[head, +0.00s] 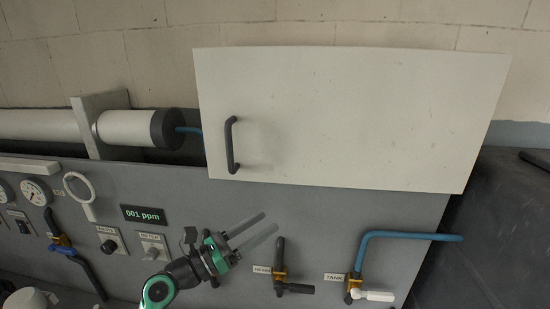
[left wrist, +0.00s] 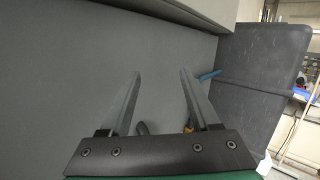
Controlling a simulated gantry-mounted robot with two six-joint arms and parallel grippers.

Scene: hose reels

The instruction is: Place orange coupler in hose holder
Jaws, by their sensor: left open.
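My left gripper (head: 268,223) is open and empty in front of the grey panel, its fingers pointing up and right. In the left wrist view its two fingers (left wrist: 160,75) stand apart with only panel between their tips. I cannot make out a separate orange coupler. Orange-brass fittings show on the panel: one at the drain valve (head: 279,275), one at the tank valve (head: 354,283), one at the left by a blue-handled valve (head: 63,242). A white ring (head: 79,187) on the panel may be the hose holder; I cannot tell. My right gripper is not in view.
A large white cabinet door (head: 350,115) with a dark handle (head: 231,145) overhangs the panel. A blue hose (head: 410,236) bends out from the tank valve. Knobs (head: 151,246) stand left of my gripper. A white cylinder (head: 125,128) lies on top.

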